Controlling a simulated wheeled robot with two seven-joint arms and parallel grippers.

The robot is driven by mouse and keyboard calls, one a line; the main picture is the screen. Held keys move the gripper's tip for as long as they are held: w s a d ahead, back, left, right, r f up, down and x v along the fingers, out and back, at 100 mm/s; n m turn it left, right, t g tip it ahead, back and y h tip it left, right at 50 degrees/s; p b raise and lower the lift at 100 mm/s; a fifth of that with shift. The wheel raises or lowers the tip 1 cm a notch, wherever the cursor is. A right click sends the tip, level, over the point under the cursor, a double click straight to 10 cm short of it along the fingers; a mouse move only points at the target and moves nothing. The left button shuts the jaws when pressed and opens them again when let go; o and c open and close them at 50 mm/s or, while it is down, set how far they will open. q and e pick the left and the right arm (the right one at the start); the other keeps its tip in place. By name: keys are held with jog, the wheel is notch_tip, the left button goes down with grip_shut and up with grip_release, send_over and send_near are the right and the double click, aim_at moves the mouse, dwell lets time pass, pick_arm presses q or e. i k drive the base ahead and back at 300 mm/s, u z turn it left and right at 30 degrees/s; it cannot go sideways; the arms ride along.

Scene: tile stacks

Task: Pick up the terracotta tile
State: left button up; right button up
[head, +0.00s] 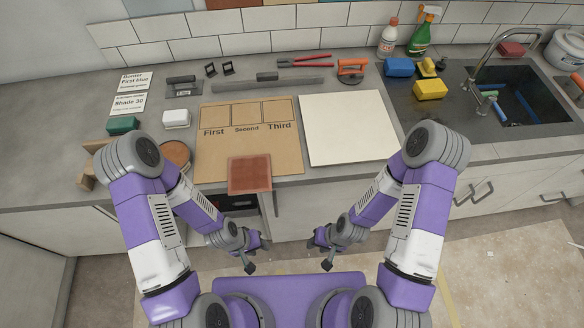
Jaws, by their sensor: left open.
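The terracotta tile (249,173) is a flat reddish square at the front edge of the brown board (212,157), which is marked First, Second and Third. The tile's near edge appears to reach past the counter's front edge. My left gripper (258,254) is open and empty, in front of the counter and nearer to me than the tile. My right gripper (318,253) looks open and empty, also in front of the counter, to the right of the tile. Neither gripper touches the tile.
A cream square panel (350,128) lies right of the board. Yellow (430,89) and blue (399,67) blocks stand near the sink (510,100). A green block (123,125), a white block (176,119) and a round brown container (175,154) are on the left. Tools lie along the back.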

aim_at(247, 174)
jog(key=z, duration=1.05)
jog(key=k, duration=1.25)
jog(key=u, duration=1.65)
jog(key=i, duration=0.5)
